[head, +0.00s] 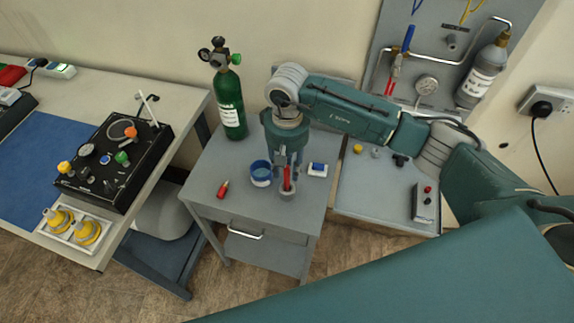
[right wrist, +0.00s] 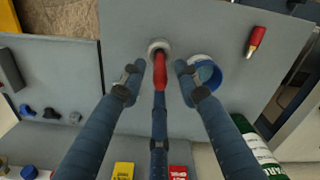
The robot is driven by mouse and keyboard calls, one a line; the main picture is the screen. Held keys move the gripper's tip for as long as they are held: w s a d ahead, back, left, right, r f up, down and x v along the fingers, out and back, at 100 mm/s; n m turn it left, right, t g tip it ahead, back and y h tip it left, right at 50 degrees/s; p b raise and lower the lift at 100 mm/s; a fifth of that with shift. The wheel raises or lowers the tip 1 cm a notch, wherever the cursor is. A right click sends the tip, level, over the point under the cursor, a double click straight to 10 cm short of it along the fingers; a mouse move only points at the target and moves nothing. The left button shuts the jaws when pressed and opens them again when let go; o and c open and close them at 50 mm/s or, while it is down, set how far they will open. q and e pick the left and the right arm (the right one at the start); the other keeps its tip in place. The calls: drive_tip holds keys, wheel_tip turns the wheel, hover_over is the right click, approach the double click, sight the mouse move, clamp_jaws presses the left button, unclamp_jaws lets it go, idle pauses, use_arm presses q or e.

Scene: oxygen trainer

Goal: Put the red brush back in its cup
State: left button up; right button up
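The red brush (head: 287,178) stands with its lower end in the small grey cup (head: 288,194) on the grey cabinet. In the right wrist view the brush (right wrist: 160,68) rises from the mouth of the cup (right wrist: 158,45). My right gripper (head: 287,162) is directly above the cup, pointing down. In the right wrist view its fingers (right wrist: 158,78) are spread on both sides of the brush, with visible gaps. The brush's bottom end is hidden inside the cup. My left gripper is not in view.
A blue-rimmed round container (head: 260,174) stands just left of the cup. A blue and white block (head: 318,169) lies to its right, and a short red object (head: 223,188) lies at the left. A green cylinder (head: 229,104) stands at the back left.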

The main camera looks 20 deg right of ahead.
drive_tip(key=shift+r+b, duration=0.4)
drive_tip(key=shift+r, duration=0.2)
wheel_tip(320, 180, up, 9)
drive_tip(key=b, duration=0.4)
drive_tip(key=shift+r, duration=0.95)
